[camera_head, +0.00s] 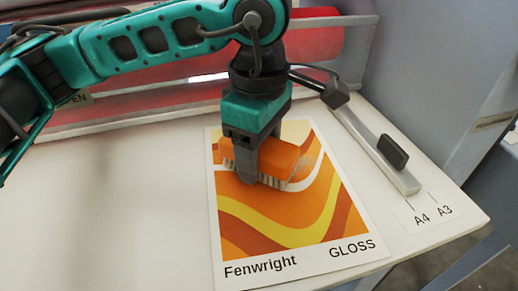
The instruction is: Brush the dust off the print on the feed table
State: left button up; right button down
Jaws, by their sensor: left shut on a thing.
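The print (290,226) lies flat on the white feed table (110,215). It has an orange, yellow and white wave pattern, with "Fenwright" and "GLOSS" along its near edge. My left gripper (246,177) is over the upper part of the print, pointing down and shut on an orange brush (280,158). The brush's pale bristles face down at the print and seem to touch it. The gripper and brush hide part of the pattern. I cannot make out dust clearly. My right gripper is not in view.
Red rollers (315,44) of the laminator run behind the print. A grey guide bar with a dark block (392,152) stands right of the print, near A4 and A3 marks (432,213). The table's left side is clear. Its near right edge drops to the floor.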

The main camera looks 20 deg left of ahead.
pick_arm(q)
jog(key=shift+f+b, duration=0.3)
jog(key=shift+f, duration=0.1)
